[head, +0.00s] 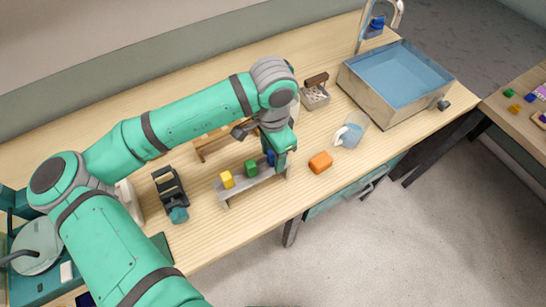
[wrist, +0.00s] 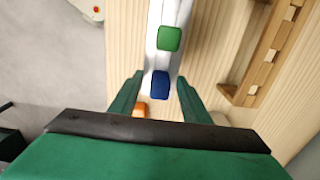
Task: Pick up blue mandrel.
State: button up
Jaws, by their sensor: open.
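The blue mandrel (wrist: 160,84) shows as a blue block-like top on a pale grey rack (wrist: 155,57). In the head view the blue mandrel (head: 271,158) is at the right end of the rack (head: 243,187), partly hidden by my gripper. My gripper (wrist: 158,77) is open, with one finger on each side of the blue mandrel in the wrist view. I cannot tell whether the fingers touch it or how far down they reach. The green mandrel (wrist: 169,38) stands beside it on the rack.
A yellow mandrel (head: 227,180) stands at the rack's left end. An orange block (head: 320,162) lies right of the rack, near a clear jug (head: 350,132). A wooden rack (head: 213,143) stands behind. A sink basin (head: 372,101) is at right.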

grip_shut()
jog(key=shift+r, duration=0.1)
notch_tip(320, 180, up, 10)
jog(key=shift+f, duration=0.1)
dwell(0.4)
